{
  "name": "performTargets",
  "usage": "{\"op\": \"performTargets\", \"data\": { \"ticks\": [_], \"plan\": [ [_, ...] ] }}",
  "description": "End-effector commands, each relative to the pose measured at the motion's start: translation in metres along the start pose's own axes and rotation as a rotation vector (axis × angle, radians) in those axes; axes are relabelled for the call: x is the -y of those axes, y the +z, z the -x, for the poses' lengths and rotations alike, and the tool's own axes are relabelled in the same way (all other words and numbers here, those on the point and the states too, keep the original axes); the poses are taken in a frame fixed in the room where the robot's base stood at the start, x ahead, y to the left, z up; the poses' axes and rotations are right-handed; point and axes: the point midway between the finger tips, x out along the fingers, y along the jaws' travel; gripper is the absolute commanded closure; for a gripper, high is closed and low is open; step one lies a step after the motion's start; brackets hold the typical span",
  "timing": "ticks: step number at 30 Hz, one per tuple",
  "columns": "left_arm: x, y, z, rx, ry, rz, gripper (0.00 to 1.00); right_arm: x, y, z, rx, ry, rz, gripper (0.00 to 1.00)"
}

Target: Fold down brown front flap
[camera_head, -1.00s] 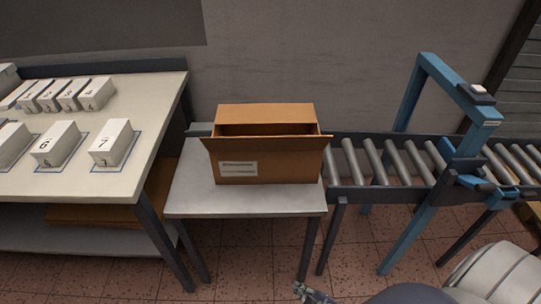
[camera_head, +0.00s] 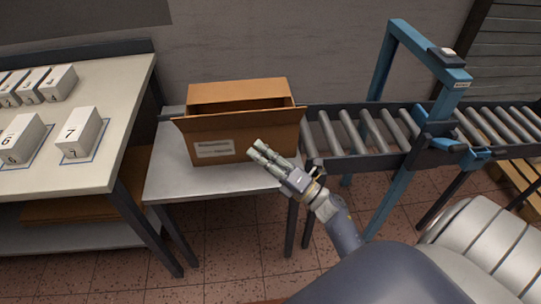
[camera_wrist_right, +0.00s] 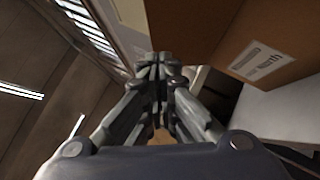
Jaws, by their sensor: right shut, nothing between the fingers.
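An open brown cardboard box (camera_head: 221,147) with a white label stands on a small grey table. It also shows in the right wrist view (camera_wrist_right: 285,40). Its back flap (camera_head: 238,90) stands up. My right gripper (camera_head: 254,148) is in front of the box's front face, below the front flap's edge, right of the label. In the right wrist view its fingers (camera_wrist_right: 161,62) are together and empty. I cannot tell whether it touches the box. My left gripper is not in view.
The small grey table (camera_head: 165,183) has little free room around the box. A roller conveyor (camera_head: 365,133) with a blue frame (camera_head: 383,60) adjoins it on the right. A white table (camera_head: 125,95) with several numbered white blocks (camera_head: 80,132) stands left.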

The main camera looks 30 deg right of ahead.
Motion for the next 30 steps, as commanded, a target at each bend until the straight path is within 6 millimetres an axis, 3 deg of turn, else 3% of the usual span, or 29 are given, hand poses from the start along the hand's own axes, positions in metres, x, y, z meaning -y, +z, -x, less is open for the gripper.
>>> {"op": "performTargets", "data": {
  "ticks": [1,6,12,30],
  "plan": [
    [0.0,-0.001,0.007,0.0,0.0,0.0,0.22,-0.004,0.002,-0.014,0.001,0.004,-0.002,1.0],
    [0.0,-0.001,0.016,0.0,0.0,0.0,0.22,-0.003,0.003,-0.048,0.002,0.002,-0.002,1.0],
    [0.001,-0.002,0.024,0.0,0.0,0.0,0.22,-0.001,0.023,-0.064,0.001,0.0,-0.002,1.0],
    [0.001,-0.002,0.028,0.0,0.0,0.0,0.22,-0.001,0.029,-0.07,0.001,-0.006,-0.007,1.0]
  ]
}}
